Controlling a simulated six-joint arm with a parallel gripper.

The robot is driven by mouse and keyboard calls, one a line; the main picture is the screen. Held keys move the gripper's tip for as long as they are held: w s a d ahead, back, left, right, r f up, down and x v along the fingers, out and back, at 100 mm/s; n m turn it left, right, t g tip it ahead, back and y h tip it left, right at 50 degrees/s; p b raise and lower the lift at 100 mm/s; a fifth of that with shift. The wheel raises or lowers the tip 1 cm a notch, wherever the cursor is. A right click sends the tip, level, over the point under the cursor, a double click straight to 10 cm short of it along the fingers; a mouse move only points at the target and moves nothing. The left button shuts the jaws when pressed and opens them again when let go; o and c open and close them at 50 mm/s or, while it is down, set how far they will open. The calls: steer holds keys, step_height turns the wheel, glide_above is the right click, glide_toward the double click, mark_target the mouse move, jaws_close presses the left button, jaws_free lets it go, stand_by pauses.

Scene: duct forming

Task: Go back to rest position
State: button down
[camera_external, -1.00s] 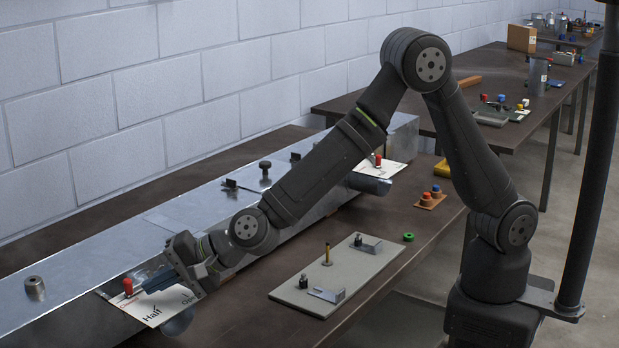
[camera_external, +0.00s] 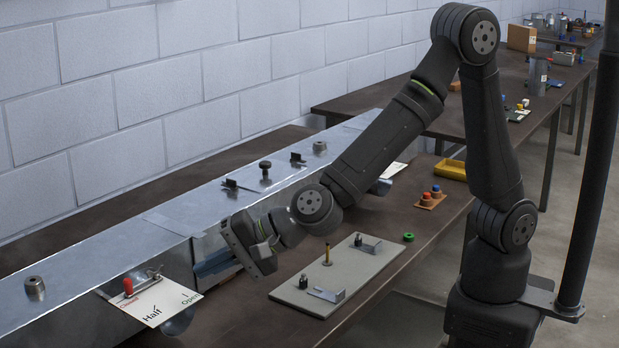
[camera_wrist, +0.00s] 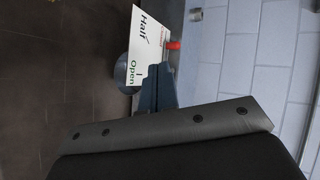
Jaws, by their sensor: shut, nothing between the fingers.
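My gripper (camera_external: 212,268) is at the end of my arm beside the front side of the metal duct (camera_external: 95,262). Its blue fingers are together with nothing between them, and they also show in the wrist view (camera_wrist: 153,92). A white card (camera_external: 160,303) marked "Half" and "Open" sticks out from the duct's front, left of my gripper and apart from it. A red-topped lever (camera_external: 128,287) stands at the card's left, near its partly hidden "Closed" mark. In the wrist view the card (camera_wrist: 146,45) and the red knob (camera_wrist: 173,45) lie beyond the fingertips.
A grey plate (camera_external: 300,297) with a brass pin and metal brackets lies on the brown table right of my gripper. A green ring (camera_external: 408,237), an orange block with knobs (camera_external: 430,202) and a yellow tray (camera_external: 451,170) lie farther right. Fittings stand on the duct's top.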

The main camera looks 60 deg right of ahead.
steer(key=x, duration=0.3)
steer(key=d+x, duration=0.1)
steer(key=x, duration=0.2)
steer(key=w+x, duration=0.1)
steer(key=x, duration=0.2)
steer(key=shift+w+d+f, duration=0.15)
steer(key=shift+w, duration=0.1)
steer(key=w, duration=0.1)
steer(key=w+a, duration=0.2)
steer(key=shift+w, duration=0.4)
steer(key=shift+s+d, duration=0.1)
